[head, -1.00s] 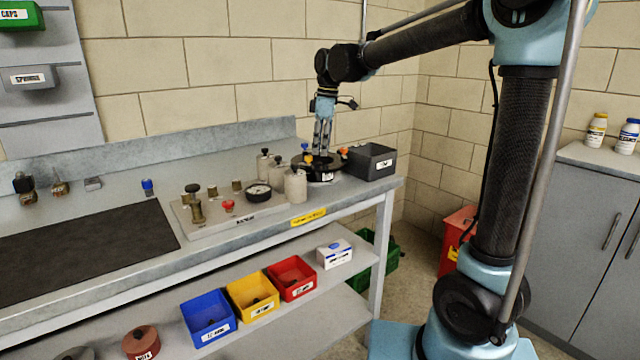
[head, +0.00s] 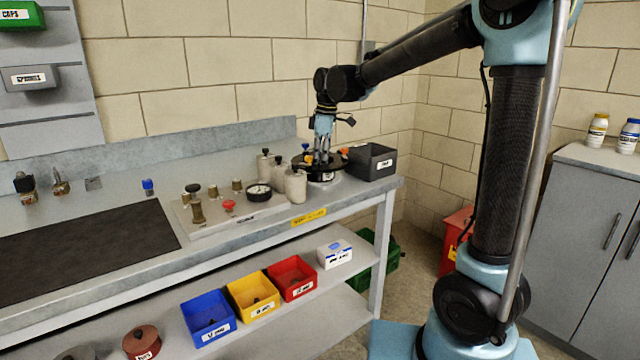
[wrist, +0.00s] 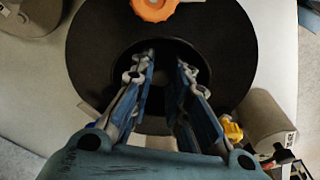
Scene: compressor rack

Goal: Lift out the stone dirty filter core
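A wide black ring-shaped housing (head: 304,170) stands at the right end of the workbench. In the wrist view the ring (wrist: 90,50) surrounds a dark round opening. My gripper (head: 322,153) points straight down over the housing. In the wrist view my gripper (wrist: 165,58) has its two fingers apart, with the tips reaching over or into the dark opening. I cannot make out the stone filter core; the opening is dark and partly hidden by my fingers. An orange knob (wrist: 152,8) and a yellow knob (wrist: 233,131) are on the ring's edge.
A grey bin (head: 371,162) stands right of the housing, close to it. Several pale canisters (head: 296,186) stand just to its left. A plate with fittings and a gauge (head: 259,193) lies farther left. Blue (head: 207,317), yellow and red bins stand on the lower shelf.

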